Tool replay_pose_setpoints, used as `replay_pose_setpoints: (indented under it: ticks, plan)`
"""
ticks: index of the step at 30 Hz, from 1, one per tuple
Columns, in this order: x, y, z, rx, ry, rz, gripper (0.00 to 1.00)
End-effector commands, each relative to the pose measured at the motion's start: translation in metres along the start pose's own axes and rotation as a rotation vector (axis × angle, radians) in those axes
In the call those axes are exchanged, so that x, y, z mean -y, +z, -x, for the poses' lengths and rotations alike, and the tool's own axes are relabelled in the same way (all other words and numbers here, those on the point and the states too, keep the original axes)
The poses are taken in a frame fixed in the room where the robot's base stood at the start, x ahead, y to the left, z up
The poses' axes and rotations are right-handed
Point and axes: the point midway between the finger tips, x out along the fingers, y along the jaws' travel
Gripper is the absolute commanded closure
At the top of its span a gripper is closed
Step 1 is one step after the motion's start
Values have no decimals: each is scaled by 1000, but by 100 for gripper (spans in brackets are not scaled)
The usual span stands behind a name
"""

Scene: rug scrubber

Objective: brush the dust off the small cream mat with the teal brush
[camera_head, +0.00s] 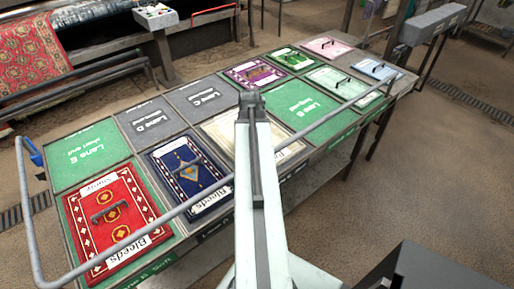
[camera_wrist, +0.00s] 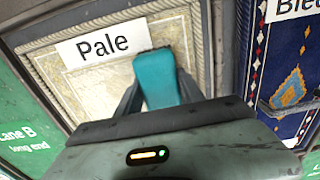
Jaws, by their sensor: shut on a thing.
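The small cream mat (camera_head: 222,130) lies in the middle of the table in the head view, partly hidden behind my arm. In the wrist view the cream mat (camera_wrist: 55,72) fills the upper middle and carries a white "Pale" label. My gripper (camera_wrist: 158,88) is shut on the teal brush (camera_wrist: 155,78), over the mat's near part. The brush's far end has a dark edge close to the mat; I cannot tell whether it touches. Dust on the mat is hard to make out. My gripper and the brush are hidden in the head view.
A navy mat (camera_head: 186,172) and a red mat (camera_head: 115,210) with handles lie left of the cream mat. Green lane panels (camera_head: 298,103) and several small handled mats lie right and behind. A grey rail (camera_head: 140,243) runs above the table's near edge.

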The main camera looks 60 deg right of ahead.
Motion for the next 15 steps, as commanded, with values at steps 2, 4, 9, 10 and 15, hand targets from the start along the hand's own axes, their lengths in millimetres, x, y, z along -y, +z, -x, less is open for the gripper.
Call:
replay_pose_setpoints:
  ticks: [2,4,9,10,15]
  plan:
    - [13,1,-2,0,-3,4,100]
    - [21,1,-3,0,-4,4,100]
    - [22,0,-3,1,-5,1,100]
    - [21,0,-2,1,-5,1,100]
    - [1,-1,-1,0,-3,-1,100]
